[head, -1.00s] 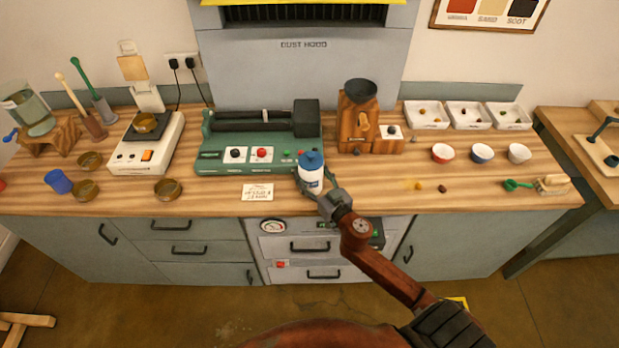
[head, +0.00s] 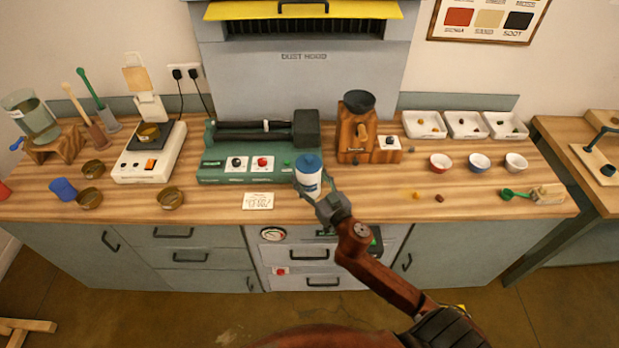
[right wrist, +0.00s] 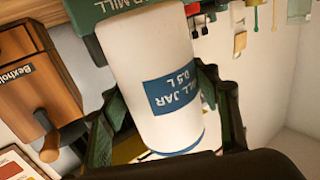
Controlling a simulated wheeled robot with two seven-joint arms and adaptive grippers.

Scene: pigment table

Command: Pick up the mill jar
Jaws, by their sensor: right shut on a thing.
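The mill jar (head: 308,176) is white with a blue lid and a blue label, upright in front of the green jar mill (head: 225,168). My right gripper (head: 322,198) is shut around the jar's body from the front right. In the right wrist view, the jar (right wrist: 155,75) appears inverted, between the two green fingers, with its "MILL JAR 0.5 L" label visible. The head view does not clearly show whether its base is clear of the bench. My left gripper is not in view.
A wooden grinder (head: 357,145) stands right of the mill, and a white scale (head: 150,165) stands to its left. A paper card (head: 258,201) lies left of the jar. Small bowls (head: 479,162) stand to the right. The bench front right of the jar is mostly clear.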

